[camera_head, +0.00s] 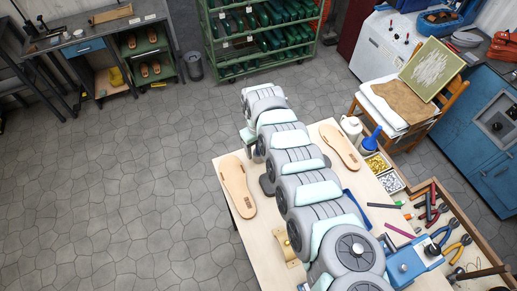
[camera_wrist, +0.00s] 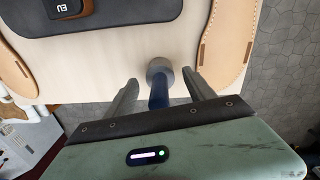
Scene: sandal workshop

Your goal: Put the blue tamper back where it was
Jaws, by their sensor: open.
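The blue tamper (camera_wrist: 158,92) is in the wrist view, with a round grey end (camera_wrist: 160,66) and a blue shaft running down toward the gripper body. My gripper (camera_wrist: 160,86) is open, one finger on each side of the tamper, with a visible gap on both sides. The tamper appears over the pale tabletop near its edge; whether it touches the top I cannot tell. The lower end of the shaft is hidden behind the gripper body. In the head view my arm hides the tamper and the fingers.
Tan soles lie left (camera_head: 237,187) and right (camera_head: 340,145) on the pale table (camera_head: 230,165).

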